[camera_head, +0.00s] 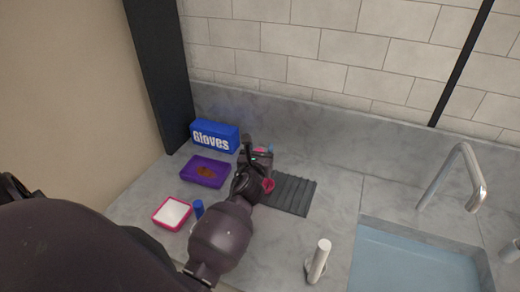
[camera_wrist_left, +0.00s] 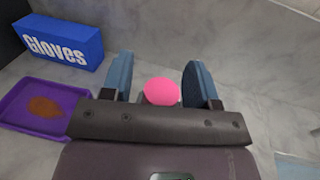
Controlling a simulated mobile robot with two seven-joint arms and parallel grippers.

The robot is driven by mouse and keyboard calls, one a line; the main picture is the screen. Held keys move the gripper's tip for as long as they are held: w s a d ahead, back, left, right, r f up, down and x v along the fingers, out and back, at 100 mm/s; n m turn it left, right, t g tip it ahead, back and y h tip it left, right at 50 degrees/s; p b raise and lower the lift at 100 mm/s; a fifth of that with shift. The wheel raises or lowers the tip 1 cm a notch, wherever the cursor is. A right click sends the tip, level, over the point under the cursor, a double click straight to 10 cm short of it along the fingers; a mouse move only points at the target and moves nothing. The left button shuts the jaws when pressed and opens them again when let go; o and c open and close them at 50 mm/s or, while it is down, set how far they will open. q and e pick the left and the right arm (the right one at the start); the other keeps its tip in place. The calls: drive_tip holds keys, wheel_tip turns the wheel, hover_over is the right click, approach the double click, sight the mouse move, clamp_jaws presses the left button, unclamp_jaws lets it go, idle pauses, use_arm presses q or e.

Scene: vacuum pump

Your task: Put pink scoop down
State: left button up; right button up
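My left gripper (camera_head: 262,153) is low over the counter, beside the dark ribbed mat. In the left wrist view, its blue fingers (camera_wrist_left: 160,75) are spread apart, with the rounded pink end of the scoop (camera_wrist_left: 161,92) between them. A gap shows between the pink end and the left finger; the right finger is very close to it. A bit of pink also shows by the fingers in the head view (camera_head: 259,150). A second pink part (camera_head: 268,185) shows beside my wrist; I cannot tell what it belongs to. The scoop's other end is hidden. My right gripper is out of view.
A blue Gloves box (camera_head: 215,136) stands at the back left. A purple tray (camera_head: 205,171) with brown powder and a pink-rimmed white tray (camera_head: 172,213) lie left of my arm. A blue-capped item (camera_head: 198,208) is nearby. The ribbed mat (camera_head: 293,195) and sink (camera_head: 415,262) are right.

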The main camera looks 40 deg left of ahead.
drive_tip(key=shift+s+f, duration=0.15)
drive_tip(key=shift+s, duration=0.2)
use_arm(q)
drive_tip(key=shift+r, duration=0.25)
drive_tip(key=v, duration=1.2)
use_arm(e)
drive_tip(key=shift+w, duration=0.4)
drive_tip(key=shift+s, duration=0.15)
